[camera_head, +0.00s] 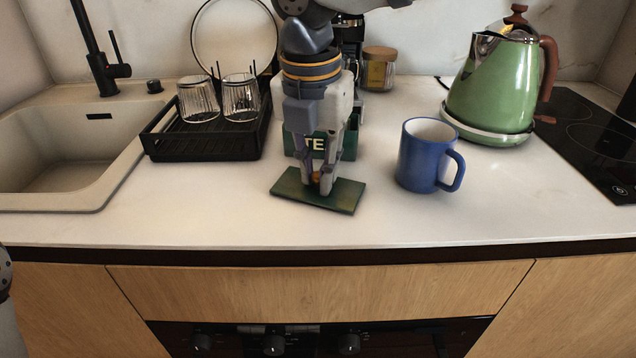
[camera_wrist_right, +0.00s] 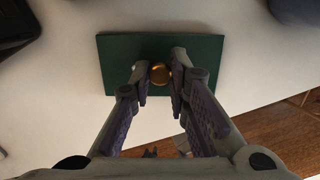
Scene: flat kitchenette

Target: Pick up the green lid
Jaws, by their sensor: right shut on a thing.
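The green lid (camera_head: 340,195) is a flat dark green rectangle with a small round brass knob. In the head view it is at the middle of the counter, in front of a green box marked "TE" (camera_head: 345,147). My right gripper (camera_head: 317,184) points down from above and is shut on the lid's knob. In the right wrist view the lid (camera_wrist_right: 205,55) lies across the top middle, with the brass knob (camera_wrist_right: 160,72) between my right fingertips (camera_wrist_right: 160,76). I cannot tell whether the lid touches the counter. My left gripper is not in view.
A blue mug (camera_head: 420,160) stands right of the lid. A green kettle (camera_head: 492,90) is at the back right by a black hob (camera_head: 590,140). A black rack (camera_head: 190,143) with two glasses and the sink (camera_head: 60,150) are on the left. The front counter is clear.

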